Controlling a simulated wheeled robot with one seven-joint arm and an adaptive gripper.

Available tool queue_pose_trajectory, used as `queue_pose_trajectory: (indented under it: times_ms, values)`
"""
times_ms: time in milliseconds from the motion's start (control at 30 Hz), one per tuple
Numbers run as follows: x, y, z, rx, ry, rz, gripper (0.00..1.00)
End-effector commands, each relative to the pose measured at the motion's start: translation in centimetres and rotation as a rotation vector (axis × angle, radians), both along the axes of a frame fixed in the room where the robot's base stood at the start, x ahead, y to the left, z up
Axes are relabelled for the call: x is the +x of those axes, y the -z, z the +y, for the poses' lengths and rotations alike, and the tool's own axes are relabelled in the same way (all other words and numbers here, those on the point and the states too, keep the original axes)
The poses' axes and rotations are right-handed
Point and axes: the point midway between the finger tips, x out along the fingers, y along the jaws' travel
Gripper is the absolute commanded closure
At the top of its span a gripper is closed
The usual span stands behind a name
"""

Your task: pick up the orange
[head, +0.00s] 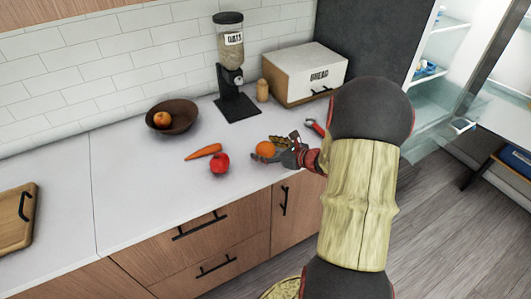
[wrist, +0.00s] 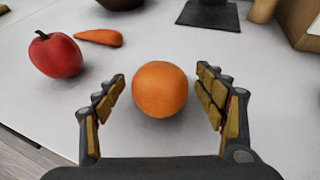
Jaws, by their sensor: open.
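The orange (wrist: 160,89) rests on the white counter, centred between and slightly ahead of my gripper's fingers in the wrist view. It also shows in the head view (head: 265,149), just left of my gripper (head: 285,150). In the wrist view my gripper (wrist: 160,95) is open, with one finger on each side of the orange and a visible gap on both sides. Nothing is held.
A dark bowl (head: 172,117) with a fruit, an oats dispenser (head: 232,65) and a bread box (head: 305,73) stand behind. The counter's front edge (head: 190,214) is close.

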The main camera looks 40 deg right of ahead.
Motion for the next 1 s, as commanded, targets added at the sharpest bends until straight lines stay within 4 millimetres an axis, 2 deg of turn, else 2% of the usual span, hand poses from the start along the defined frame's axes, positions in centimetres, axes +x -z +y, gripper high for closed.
queue_pose_trajectory:
  times_ms: [233,1000]
  values:
    - [0.11,-0.01,-0.01,0.000,0.001,0.000,0.30]
    - [0.08,0.03,0.00,0.000,0.000,0.001,0.73]
